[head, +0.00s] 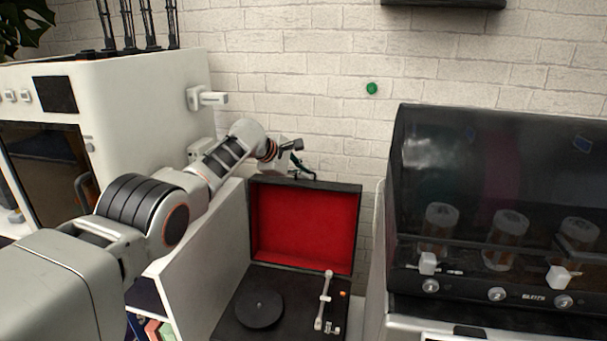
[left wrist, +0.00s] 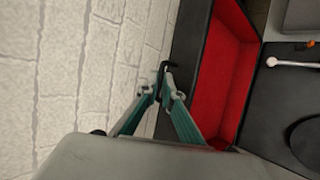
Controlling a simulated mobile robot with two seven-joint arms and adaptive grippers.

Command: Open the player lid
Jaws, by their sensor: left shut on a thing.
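The record player (head: 300,304) is a black case with a dark round platter and a pale tonearm. Its lid (head: 305,225) stands open and near upright at the back, its red lining facing me. My left gripper (head: 300,173) is at the lid's top edge. In the left wrist view, the teal fingers of my left gripper (left wrist: 165,92) come together at a small black piece on the rim of the lid (left wrist: 222,75) and are shut on it. The exact contact is small and partly hidden. My right gripper is in neither view.
A white brick wall (head: 320,120) is close behind the lid. A white cabinet machine (head: 160,100) stands left, with a white shelf side below my arm. A dark-hooded machine (head: 490,200) with jars stands right. A green knob (head: 371,88) is on the wall.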

